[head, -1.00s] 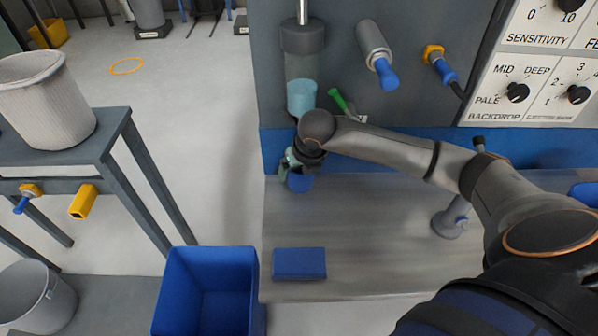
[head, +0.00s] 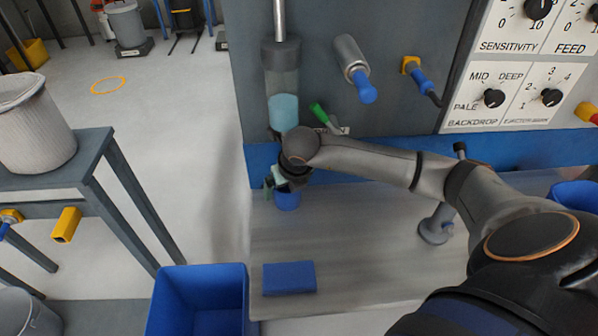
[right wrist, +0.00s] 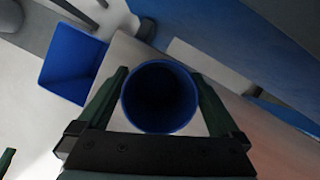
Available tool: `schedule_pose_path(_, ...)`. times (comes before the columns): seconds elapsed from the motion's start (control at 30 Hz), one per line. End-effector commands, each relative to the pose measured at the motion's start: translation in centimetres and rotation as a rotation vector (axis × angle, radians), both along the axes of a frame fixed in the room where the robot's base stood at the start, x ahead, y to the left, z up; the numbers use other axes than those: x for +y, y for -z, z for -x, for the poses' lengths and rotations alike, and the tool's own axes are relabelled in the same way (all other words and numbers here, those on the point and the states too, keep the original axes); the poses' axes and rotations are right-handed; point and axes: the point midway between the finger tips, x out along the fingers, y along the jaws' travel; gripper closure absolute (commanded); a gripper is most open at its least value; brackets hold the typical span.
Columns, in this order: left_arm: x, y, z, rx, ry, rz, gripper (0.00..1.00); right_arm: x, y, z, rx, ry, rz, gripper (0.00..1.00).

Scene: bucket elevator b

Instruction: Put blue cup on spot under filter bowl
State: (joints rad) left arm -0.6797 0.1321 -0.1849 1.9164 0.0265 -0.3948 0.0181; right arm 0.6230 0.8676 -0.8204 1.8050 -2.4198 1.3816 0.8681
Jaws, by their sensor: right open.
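The blue cup (head: 287,202) stands upright on the grey bench, near the back panel. A clear cylinder with a light-blue lower part (head: 284,112), seemingly the filter bowl, hangs on the panel above it. My right gripper (head: 281,182) is at the cup and hides part of it. In the right wrist view, the cup (right wrist: 160,98) shows its round open mouth between the two spread fingers of my right gripper (right wrist: 160,74). I cannot tell whether a finger touches it. The spot under the bowl is not clearly visible. My left gripper is not in view.
A green-handled lever (head: 319,114) sticks out just right of the bowl. A flat blue block (head: 289,278) lies at the bench's front left. A blue bin (head: 200,318) stands left of it. A grey stand (head: 437,222) is at right. The bench middle is bare.

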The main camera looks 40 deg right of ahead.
Motion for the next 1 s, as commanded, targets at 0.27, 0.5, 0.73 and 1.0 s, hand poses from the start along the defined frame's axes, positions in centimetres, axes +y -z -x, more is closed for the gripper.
schedule_pose_path(0.27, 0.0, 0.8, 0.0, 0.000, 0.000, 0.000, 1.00, 0.6, -0.3, 4.5, 0.002, -0.003, 0.003, 0.00)
schedule_pose_path(0.5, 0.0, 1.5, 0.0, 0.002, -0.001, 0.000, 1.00, 1.3, -0.3, 8.9, 0.001, -0.002, 0.003, 0.00)
schedule_pose_path(0.73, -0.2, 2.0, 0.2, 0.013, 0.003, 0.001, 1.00, 1.8, -0.4, 11.5, 0.000, -0.001, 0.000, 0.00)
schedule_pose_path(1.0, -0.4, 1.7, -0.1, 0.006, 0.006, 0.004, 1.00, 1.9, -0.5, 12.1, -0.001, 0.000, 0.000, 0.00)
